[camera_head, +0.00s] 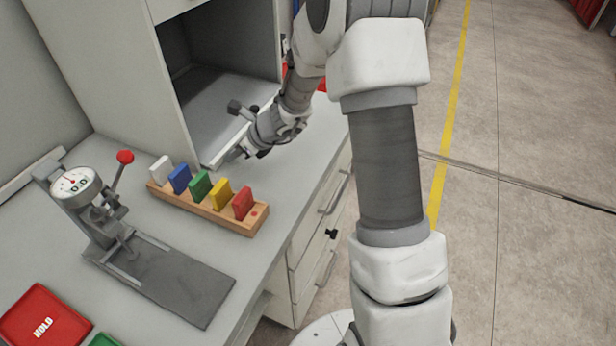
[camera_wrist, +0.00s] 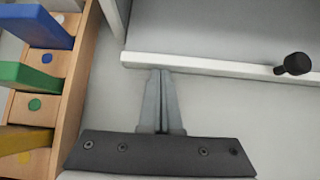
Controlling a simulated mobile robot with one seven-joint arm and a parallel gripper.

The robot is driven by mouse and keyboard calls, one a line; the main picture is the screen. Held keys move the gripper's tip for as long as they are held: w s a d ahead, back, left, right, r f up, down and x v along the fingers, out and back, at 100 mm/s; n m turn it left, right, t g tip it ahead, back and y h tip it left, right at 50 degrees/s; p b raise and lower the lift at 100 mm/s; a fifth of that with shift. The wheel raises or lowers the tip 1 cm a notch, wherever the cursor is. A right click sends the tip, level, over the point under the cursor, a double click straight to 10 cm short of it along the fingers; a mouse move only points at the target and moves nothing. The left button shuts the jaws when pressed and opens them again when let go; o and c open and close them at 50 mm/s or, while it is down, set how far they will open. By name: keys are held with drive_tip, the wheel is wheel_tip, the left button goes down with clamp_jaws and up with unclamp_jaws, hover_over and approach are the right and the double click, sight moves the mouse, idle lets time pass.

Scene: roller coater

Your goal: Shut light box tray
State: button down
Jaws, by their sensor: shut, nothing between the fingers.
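The light box (camera_head: 95,60) is a tall pale cabinet on the bench with an open front. Its grey tray (camera_head: 205,100) lies at the bottom of the opening. In the wrist view the tray's white front lip (camera_wrist: 215,66) runs across the picture, with a black knob (camera_wrist: 293,64) towards the right. The lip sits just in front of the box's side wall. My gripper (camera_head: 232,155) is at the left part of the lip, low over the bench. Its fingers (camera_wrist: 160,72) are together and empty, tips at the lip; contact is unclear. My wrist hides part of the lip in the head view.
A wooden rack (camera_head: 205,210) with several coloured tabs stands close left of my gripper. A gauge press (camera_head: 120,230) with a red-knobbed lever is farther left. A red HOLD tray (camera_head: 42,318) lies at lower left. Bench drawers (camera_head: 320,235) face the open floor.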

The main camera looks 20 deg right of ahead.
sight(221, 151)
drive_tip(key=shift+w+a, duration=1.1)
drive_tip(key=shift+w+r, duration=0.1)
drive_tip(key=shift+a, duration=0.15)
